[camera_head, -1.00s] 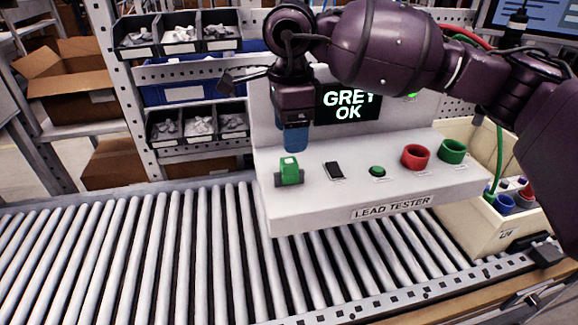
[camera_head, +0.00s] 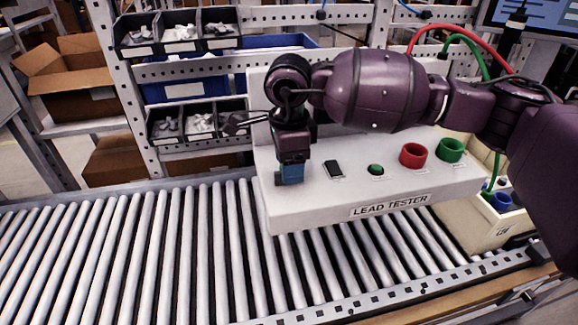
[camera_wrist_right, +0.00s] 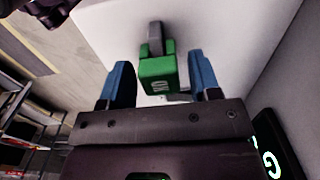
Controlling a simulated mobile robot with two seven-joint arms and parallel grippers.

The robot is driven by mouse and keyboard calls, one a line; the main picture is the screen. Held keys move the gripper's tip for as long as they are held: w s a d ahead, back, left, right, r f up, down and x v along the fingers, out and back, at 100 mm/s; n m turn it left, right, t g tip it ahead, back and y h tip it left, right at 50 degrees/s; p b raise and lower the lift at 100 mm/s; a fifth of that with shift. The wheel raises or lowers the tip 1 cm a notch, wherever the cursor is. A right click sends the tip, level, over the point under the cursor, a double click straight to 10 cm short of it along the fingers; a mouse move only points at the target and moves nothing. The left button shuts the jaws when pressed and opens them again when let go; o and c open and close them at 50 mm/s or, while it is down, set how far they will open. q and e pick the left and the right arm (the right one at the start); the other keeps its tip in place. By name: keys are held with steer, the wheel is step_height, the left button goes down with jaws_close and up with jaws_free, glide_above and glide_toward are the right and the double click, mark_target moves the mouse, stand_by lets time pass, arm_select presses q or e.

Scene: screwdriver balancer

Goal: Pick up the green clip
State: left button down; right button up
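The green clip (camera_wrist_right: 158,74) stands on the white lead tester in the right wrist view, between the two blue fingertips of my right gripper (camera_wrist_right: 159,82). There are gaps between the clip and both fingers, so the gripper is open around it and not touching. In the head view my right gripper (camera_head: 290,173) is low over the left end of the lead tester (camera_head: 330,206), and it hides the clip. My left gripper is not in view.
A black switch (camera_head: 334,169), a green button (camera_head: 376,169), a red ring (camera_head: 413,155) and a green ring (camera_head: 450,150) sit on the tester. A cream bin (camera_head: 490,228) stands at right. The roller conveyor (camera_head: 120,255) at left is clear.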

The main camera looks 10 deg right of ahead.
steer(key=c, duration=0.9)
steer(key=shift+r, duration=0.1)
